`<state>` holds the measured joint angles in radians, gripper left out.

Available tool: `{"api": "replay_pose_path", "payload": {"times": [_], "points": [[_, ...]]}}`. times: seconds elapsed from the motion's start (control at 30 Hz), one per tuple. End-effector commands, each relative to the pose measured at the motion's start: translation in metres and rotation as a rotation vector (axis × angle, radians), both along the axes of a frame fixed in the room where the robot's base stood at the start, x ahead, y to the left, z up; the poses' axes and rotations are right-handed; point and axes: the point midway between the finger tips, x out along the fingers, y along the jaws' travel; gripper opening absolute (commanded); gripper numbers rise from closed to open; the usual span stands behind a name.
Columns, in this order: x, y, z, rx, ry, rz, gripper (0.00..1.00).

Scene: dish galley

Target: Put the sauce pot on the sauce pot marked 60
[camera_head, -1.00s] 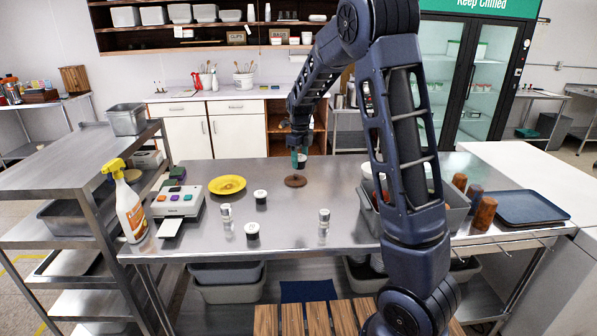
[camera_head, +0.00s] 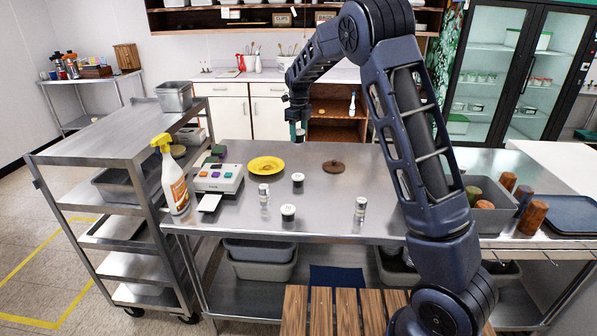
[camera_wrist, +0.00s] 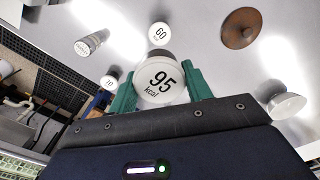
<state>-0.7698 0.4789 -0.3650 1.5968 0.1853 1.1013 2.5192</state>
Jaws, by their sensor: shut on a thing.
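My gripper (camera_head: 298,129) is shut on a small sauce pot with a white lid (camera_wrist: 160,82) that reads 95 kcal, held upright-looking above the table's far part. In the wrist view the green fingertips (camera_wrist: 160,92) flank it. The sauce pot marked 60 (camera_wrist: 160,33) stands on the steel table, apart from the held pot, with its lid clear; in the head view it appears to be the dark pot (camera_head: 298,180) nearer the brown disc. Another sauce pot, marked 70 (camera_wrist: 110,80), stands nearer the table's front (camera_head: 288,212).
A brown disc (camera_head: 336,166) and yellow plate (camera_head: 266,165) lie behind. A scale (camera_head: 218,178) and spray bottle (camera_head: 174,185) stand left, a grey bin (camera_head: 490,216) right. Steel around the pots is clear.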

Motion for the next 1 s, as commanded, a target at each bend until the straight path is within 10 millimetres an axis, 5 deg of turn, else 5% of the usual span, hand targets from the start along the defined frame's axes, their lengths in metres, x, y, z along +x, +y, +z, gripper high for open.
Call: {"api": "replay_pose_path", "payload": {"times": [0.5, 1.0], "points": [[0.000, -0.001, -0.106, -0.001, 0.001, -0.001, 0.26], [0.000, -0.001, -0.151, 0.001, 0.001, -0.001, 0.26]]}}
